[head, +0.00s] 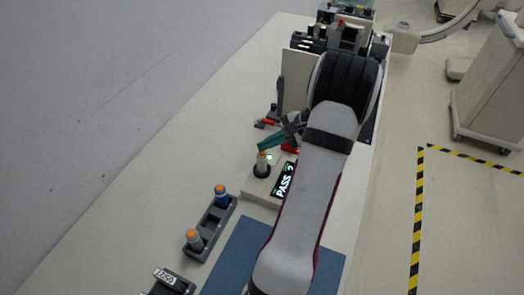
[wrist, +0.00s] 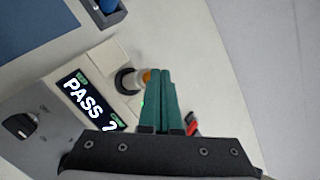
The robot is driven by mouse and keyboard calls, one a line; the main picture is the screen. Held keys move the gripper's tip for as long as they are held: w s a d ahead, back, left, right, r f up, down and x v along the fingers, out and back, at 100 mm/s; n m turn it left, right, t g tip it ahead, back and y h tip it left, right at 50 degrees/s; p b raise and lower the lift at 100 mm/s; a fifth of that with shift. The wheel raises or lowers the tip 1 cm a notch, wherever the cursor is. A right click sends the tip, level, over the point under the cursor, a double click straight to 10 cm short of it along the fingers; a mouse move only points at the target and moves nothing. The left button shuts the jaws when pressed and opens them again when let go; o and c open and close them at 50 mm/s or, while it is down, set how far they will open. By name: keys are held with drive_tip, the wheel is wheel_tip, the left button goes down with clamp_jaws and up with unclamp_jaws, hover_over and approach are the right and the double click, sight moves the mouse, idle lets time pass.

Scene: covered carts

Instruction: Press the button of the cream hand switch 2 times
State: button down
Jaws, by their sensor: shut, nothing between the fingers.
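The cream hand switch (head: 262,168) stands upright in a dark round holder on a cream box, with an orange button on top. In the wrist view the cream hand switch (wrist: 133,81) shows its orange button right beside the green fingertips. My gripper (head: 261,144) is shut and empty, its green fingers just over the button in the head view. My gripper (wrist: 160,71) partly hides the button's edge in the wrist view. I cannot tell whether the fingertips touch the button.
A display (head: 285,179) on the box reads "PASS" and a partly hidden character. A dark rack (head: 209,226) holds a blue hand switch (head: 221,196) and a grey one (head: 194,240), both orange-topped. A grey unit with a black knob (wrist: 20,125) adjoins the display.

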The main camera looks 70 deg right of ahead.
drive_tip(key=shift+r, duration=0.55)
drive_tip(key=shift+r, duration=2.55)
drive_tip(key=w+a+r+n+g+y, duration=0.1)
drive_tip(key=w+a+r+n, duration=0.1)
drive_tip(key=w+a, duration=0.3)
drive_tip(key=w+a+r+n+g+y, duration=0.1)
drive_tip(key=w+a+n+g, duration=0.2)
drive_tip(key=a, duration=0.5)
drive_tip(key=w+a+r+n+g, duration=0.1)
drive_tip(key=a+n, duration=0.2)
drive_tip(key=a, duration=0.5)
drive_tip(key=a+r+n+g, duration=0.1)
drive_tip(key=a+n+g, duration=0.1)
drive_tip(key=a, duration=0.7)
drive_tip(key=s+a+f+n+g+h, duration=0.2)
drive_tip(key=s+a+n, duration=0.7)
drive_tip(key=s+a, duration=0.3)
drive_tip(key=shift+s+a, duration=0.15)
drive_tip(key=shift+a, duration=0.05)
